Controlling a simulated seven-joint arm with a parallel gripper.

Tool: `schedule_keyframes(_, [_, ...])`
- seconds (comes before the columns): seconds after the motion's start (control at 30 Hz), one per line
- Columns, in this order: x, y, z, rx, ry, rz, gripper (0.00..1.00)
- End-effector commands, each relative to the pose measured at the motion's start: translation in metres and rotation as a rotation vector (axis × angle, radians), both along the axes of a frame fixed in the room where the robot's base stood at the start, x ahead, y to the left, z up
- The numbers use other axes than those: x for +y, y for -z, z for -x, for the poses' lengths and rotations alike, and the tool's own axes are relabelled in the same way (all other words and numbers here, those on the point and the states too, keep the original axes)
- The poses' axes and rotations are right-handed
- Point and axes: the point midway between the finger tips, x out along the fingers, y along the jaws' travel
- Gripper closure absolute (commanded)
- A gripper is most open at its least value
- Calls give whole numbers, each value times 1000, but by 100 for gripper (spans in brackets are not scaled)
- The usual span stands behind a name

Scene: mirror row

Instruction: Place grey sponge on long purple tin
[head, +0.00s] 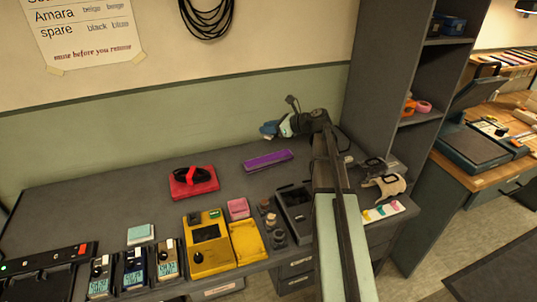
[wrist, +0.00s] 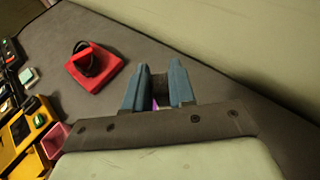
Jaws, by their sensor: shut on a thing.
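The long purple tin (head: 268,160) lies on the grey bench, toward the back near the wall. My gripper (head: 269,129) is above the bench over the tin's area; I cannot tell its exact height. In the wrist view, the blue fingers of my gripper (wrist: 160,72) are shut on a dark grey block, the grey sponge (wrist: 159,78). A small patch of the purple tin (wrist: 155,103) shows between the fingers, below the sponge. The rest of the tin is hidden by my gripper there. The sponge cannot be made out in the head view.
A red box with a black loop (head: 194,181) stands left of the tin. Yellow devices (head: 209,257), a pink box (head: 238,208) and a dark tray (head: 295,212) stand nearer the front. A grey shelf (head: 377,100) rises at right. Bench around the tin is clear.

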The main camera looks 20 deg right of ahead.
Motion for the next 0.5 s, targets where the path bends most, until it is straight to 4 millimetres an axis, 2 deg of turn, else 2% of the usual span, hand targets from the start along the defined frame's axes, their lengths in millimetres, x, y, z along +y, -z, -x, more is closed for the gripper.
schedule_keyframes(0.3, [1, 45, 0, 2, 0, -2, 100])
schedule_keyframes(0.5, [1, 59, 0, 1, 0, -1, 100])
